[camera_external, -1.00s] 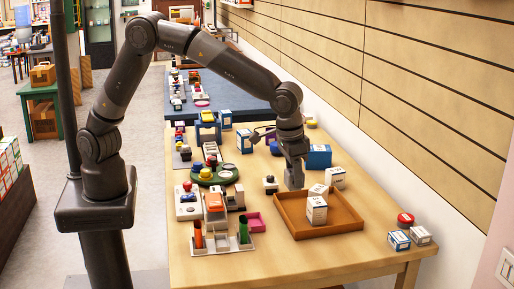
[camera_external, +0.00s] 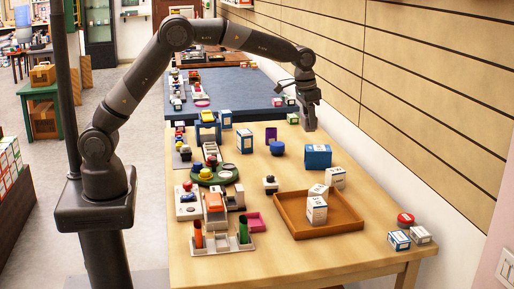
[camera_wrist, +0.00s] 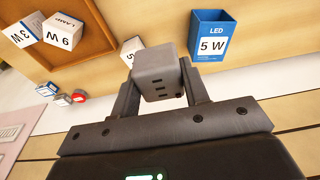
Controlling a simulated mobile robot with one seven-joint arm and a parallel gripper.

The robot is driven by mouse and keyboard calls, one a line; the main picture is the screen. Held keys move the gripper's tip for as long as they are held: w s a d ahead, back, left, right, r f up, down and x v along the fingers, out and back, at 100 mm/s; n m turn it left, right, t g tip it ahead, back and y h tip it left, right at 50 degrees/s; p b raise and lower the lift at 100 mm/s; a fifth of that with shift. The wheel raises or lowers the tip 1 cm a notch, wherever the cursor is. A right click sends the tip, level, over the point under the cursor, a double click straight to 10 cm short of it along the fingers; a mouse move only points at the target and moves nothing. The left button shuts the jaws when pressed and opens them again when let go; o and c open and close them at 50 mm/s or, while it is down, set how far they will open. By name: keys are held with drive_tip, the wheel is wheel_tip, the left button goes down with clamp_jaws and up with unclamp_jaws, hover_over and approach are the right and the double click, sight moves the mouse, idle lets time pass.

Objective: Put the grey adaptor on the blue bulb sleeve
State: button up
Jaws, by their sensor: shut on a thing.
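The grey adaptor (camera_wrist: 157,75) is a block with dark slots on its face. It sits between the fingers of my gripper (camera_wrist: 160,88), which is shut on it. The blue bulb sleeve (camera_wrist: 212,38), with a white "LED 5 W" label, stands upright beyond the adaptor in the wrist view, apart from it. In the external view the sleeve (camera_external: 318,156) stands on the table behind the tray. My gripper (camera_external: 309,122) is farther back, near the wall side, and points down. The adaptor is hard to make out there.
A brown tray (camera_external: 345,226) holds white bulb boxes (camera_external: 316,210). Another white box (camera_external: 335,177) stands near the sleeve. A blue round cap (camera_external: 277,148) and a purple piece (camera_external: 271,134) stand left of it. The wall (camera_external: 440,110) runs along the right.

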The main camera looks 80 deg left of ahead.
drive_tip(key=w+a+f, duration=0.1)
drive_tip(key=a+f, duration=0.1)
drive_tip(key=a, duration=0.1)
drive_tip(key=w+a+f, duration=0.2)
drive_tip(key=a, duration=0.2)
drive_tip(key=w+a+f, duration=0.1)
drive_tip(key=a+f, duration=0.1)
drive_tip(key=a, duration=0.1)
drive_tip(key=shift+w+a+f, duration=0.15)
drive_tip(key=shift+w+f, duration=0.1)
drive_tip(key=shift+f, duration=2.1)
drive_tip(key=shift+f, duration=0.1)
drive_tip(key=o, duration=1)
